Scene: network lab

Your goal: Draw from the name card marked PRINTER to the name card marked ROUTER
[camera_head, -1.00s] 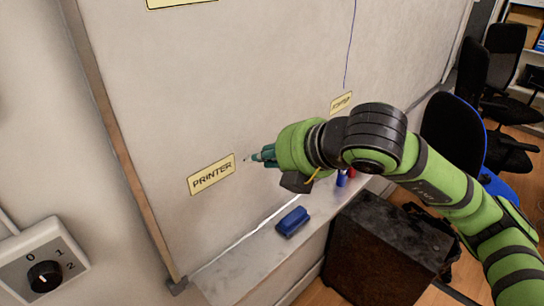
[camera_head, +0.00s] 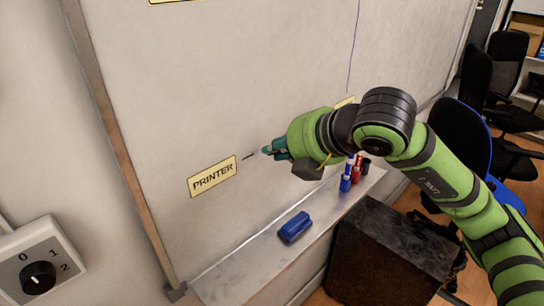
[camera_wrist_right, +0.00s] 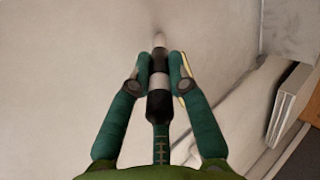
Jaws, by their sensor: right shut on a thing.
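The yellow PRINTER card (camera_head: 213,179) is on the whiteboard (camera_head: 200,90) at lower left. A short dark line (camera_head: 250,155) runs from near its right edge toward my right gripper (camera_head: 270,151). That gripper is shut on a black and white marker (camera_wrist_right: 158,85), its tip toward the board in the wrist view. Whether the tip touches the board is unclear. Another yellow card (camera_head: 345,102) lies farther right, mostly hidden by my arm, its word unreadable. A yellow edge (camera_wrist_right: 183,70) shows behind a finger in the wrist view. My left gripper is not in view.
The tray (camera_head: 260,262) below the board holds a blue eraser (camera_head: 295,227) and several upright markers (camera_head: 352,173). A dark cabinet (camera_head: 390,255) stands below. A thin blue line (camera_head: 354,45) is higher on the board. A switch box (camera_head: 38,265) is at lower left.

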